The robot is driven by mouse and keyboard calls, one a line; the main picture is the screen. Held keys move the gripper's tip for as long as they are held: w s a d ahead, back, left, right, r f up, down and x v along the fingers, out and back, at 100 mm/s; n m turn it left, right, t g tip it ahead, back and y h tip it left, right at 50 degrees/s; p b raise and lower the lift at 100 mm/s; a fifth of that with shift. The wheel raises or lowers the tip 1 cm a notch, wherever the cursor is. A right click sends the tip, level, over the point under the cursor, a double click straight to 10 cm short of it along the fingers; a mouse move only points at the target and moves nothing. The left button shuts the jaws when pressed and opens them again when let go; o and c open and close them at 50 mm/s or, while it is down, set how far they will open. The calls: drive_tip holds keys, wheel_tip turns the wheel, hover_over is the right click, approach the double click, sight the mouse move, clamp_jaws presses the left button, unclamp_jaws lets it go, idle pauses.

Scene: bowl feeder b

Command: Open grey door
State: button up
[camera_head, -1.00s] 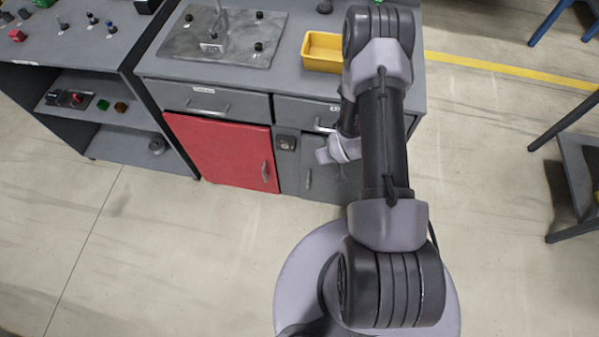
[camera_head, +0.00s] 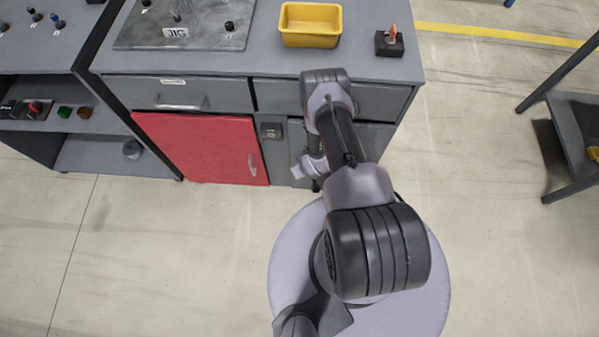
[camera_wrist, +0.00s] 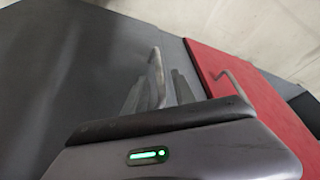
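The grey door (camera_head: 297,138) is right of the red door, below the right drawer. My arm covers much of it in the head view, and it appears closed. In the wrist view, the grey door (camera_wrist: 60,70) fills the left side. Its metal handle (camera_wrist: 156,72) stands up just beyond my gripper (camera_wrist: 160,92). The fingers appear on either side of the handle, apart from each other. I cannot tell whether they touch it. In the head view, my gripper (camera_head: 312,167) is low in front of the door.
The red door (camera_head: 205,150) is shut beside it and also shows in the wrist view (camera_wrist: 255,105). Drawers (camera_head: 180,95) sit above. A yellow bin (camera_head: 310,25) stands on the counter. A dark stand (camera_head: 575,130) is at the right; the floor between is clear.

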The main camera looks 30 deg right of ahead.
drive_tip(key=shift+b+x, duration=0.3)
drive_tip(key=shift+x, duration=0.7)
drive_tip(key=shift+w, duration=0.1)
drive_tip(key=shift+r, duration=0.1)
clamp_jaws()
idle(0.5)
